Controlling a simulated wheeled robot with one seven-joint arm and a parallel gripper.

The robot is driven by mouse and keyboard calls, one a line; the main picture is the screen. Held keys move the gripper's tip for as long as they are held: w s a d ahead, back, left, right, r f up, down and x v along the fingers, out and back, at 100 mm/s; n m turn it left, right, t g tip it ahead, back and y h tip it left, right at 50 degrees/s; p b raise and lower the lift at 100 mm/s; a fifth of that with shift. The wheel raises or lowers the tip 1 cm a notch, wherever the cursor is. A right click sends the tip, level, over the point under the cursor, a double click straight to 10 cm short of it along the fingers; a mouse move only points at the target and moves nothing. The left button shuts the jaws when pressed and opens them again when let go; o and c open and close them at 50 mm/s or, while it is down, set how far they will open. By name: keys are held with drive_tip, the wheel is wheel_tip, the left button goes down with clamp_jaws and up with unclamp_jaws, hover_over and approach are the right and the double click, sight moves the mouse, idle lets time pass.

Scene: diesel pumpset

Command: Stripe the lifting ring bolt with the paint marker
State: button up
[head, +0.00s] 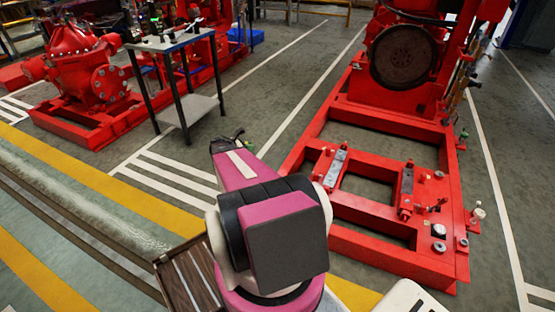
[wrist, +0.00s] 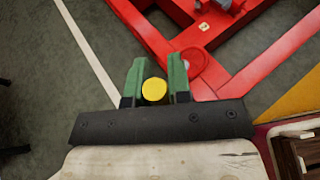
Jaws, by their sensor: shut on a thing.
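My gripper (wrist: 157,64) has green fingers, shut on the paint marker (wrist: 154,90), which shows in the wrist view as a yellow round end between them. The rest of the marker is hidden. In the head view my gripper (head: 234,139) is small and partly hidden behind my arm, over the floor left of the red skid frame (head: 370,212). In the wrist view a red round part (wrist: 195,62) shows just right of the fingers, by the frame's corner. I cannot tell whether it is the lifting ring bolt, and I cannot pick that bolt out in the head view.
The skid carries several small fittings and a large red machine (head: 403,55) at its back. A grey table (head: 178,40) with small items stands at the back left, beside a red pump (head: 75,70). Striped floor between them is clear.

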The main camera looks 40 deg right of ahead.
drive_tip(key=s+d+f+m+g, duration=0.3)
drive_tip(key=s+d+f, duration=0.2)
drive_tip(key=d+f, duration=0.6)
drive_tip(key=d, duration=0.3)
drive_tip(key=shift+f+g+y, duration=0.15)
drive_tip(key=shift+g+y, duration=0.15)
drive_tip(key=shift+y, duration=0.1)
drive_tip(key=shift+a+f, duration=0.1)
drive_tip(key=shift+f, duration=2.2)
drive_tip(key=shift+w+d, duration=0.15)
drive_tip(key=shift+d, duration=0.05)
drive_tip(key=shift+f, duration=0.15)
drive_tip(key=shift+s+a, duration=0.3)
drive_tip(key=shift+s, duration=0.05)
